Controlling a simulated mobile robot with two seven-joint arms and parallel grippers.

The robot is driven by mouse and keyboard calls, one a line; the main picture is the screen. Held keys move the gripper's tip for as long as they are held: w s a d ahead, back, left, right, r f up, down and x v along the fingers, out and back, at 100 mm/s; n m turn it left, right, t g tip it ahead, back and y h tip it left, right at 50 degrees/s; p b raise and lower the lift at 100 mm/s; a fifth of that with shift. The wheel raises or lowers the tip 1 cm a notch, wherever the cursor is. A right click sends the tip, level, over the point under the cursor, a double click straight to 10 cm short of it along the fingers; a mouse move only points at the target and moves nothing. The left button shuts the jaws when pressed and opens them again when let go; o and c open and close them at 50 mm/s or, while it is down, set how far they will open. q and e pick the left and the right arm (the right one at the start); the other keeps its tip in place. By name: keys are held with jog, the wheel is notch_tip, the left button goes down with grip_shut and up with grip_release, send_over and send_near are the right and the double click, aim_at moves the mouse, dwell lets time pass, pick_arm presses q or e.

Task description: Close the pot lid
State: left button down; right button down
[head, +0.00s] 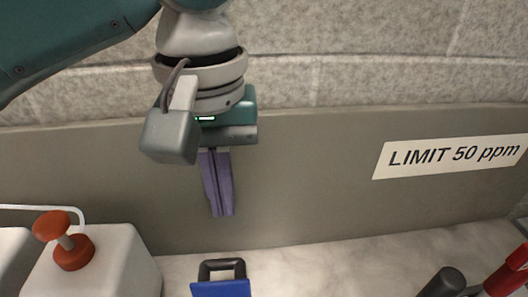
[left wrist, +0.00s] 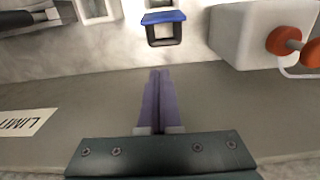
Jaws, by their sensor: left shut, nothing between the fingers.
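My left gripper (head: 222,213) points down in front of the grey back panel, its purple fingers together and empty. In the left wrist view its shut fingertips (left wrist: 160,73) point toward a blue piece with a dark loop. This blue piece (head: 222,289) is at the bottom edge of the head view, below and apart from the fingers. In the left wrist view the blue piece (left wrist: 164,17) sits beside the square dark loop (left wrist: 163,36). I cannot tell whether it belongs to a pot lid; no pot is clearly seen. My right gripper is not in view.
A white box (head: 95,265) with a red knob (head: 73,251) stands at the left. A sign (head: 450,155) reading "LIMIT 50 ppm" is on the grey panel (head: 310,185). A dark cylinder (head: 444,284) and a red object (head: 508,272) are at the lower right. The pale surface (head: 330,270) between is clear.

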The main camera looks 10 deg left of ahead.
aim_at(223, 282)
pick_arm(q)
notch_tip(223, 282, down, 9)
jog(key=b, duration=0.1)
jog(key=shift+f, duration=0.15)
dwell(0.3)
